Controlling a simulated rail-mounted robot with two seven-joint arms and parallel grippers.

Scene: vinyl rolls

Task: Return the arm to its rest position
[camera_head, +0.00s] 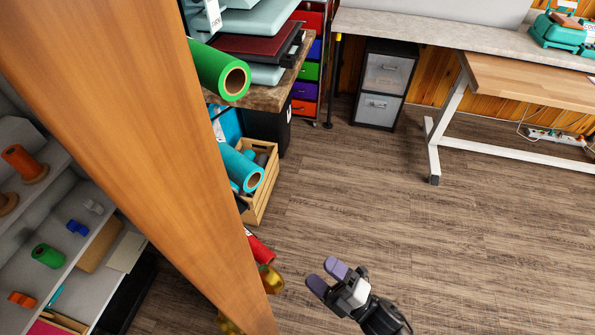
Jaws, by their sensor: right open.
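My right gripper (327,279) is at the bottom middle, over the wooden floor. Its two purple-tipped fingers are spread apart with nothing between them. My right arm comes in from the bottom edge, right of the middle. My left gripper is not in view. A green vinyl roll (216,68) sticks out beyond the wooden panel's upper edge, next to the workbench. A blue vinyl roll (239,166) leans in a wooden crate (260,196). A red roll (260,248) shows low beside the panel, left of the gripper and apart from it.
A large wooden panel (140,150) slants across the left. Behind it are shelves (93,262) with small rolls. A workbench (270,95) with stacked trays is at the top. A wooden table (530,82) and a drawer cabinet (383,85) stand at the back. The floor (480,250) at right is clear.

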